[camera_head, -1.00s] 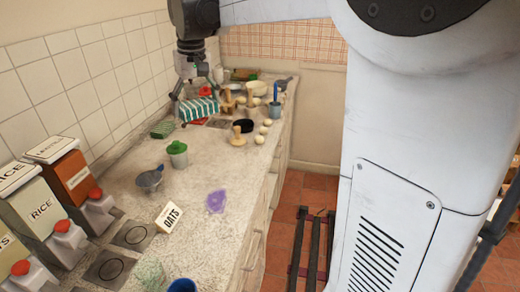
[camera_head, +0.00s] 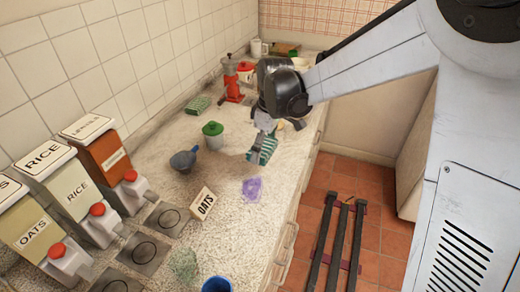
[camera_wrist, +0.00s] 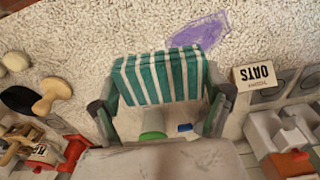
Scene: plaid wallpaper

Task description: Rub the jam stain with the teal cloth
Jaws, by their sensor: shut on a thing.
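The teal-and-white striped cloth (camera_head: 262,150) is in my gripper (camera_head: 263,136), above the counter in the head view. In the wrist view the cloth (camera_wrist: 160,77) spans between the two fingers of my gripper (camera_wrist: 165,98), which are shut on it. The jam stain (camera_head: 252,189) is a flat purple patch on the speckled counter, nearer the camera than the cloth. In the wrist view the stain (camera_wrist: 200,32) lies just beyond the cloth's upper edge, which seems to overlap its near part in the picture. Whether the cloth touches the counter I cannot tell.
An OATS card (camera_head: 202,203) stands left of the stain. A green-lidded cup (camera_head: 212,134), a blue-grey pot (camera_head: 184,160) and a red grinder (camera_head: 232,82) are on the counter. Dispensers (camera_head: 62,180) line the left wall. A blue cup (camera_head: 216,284) is at the front.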

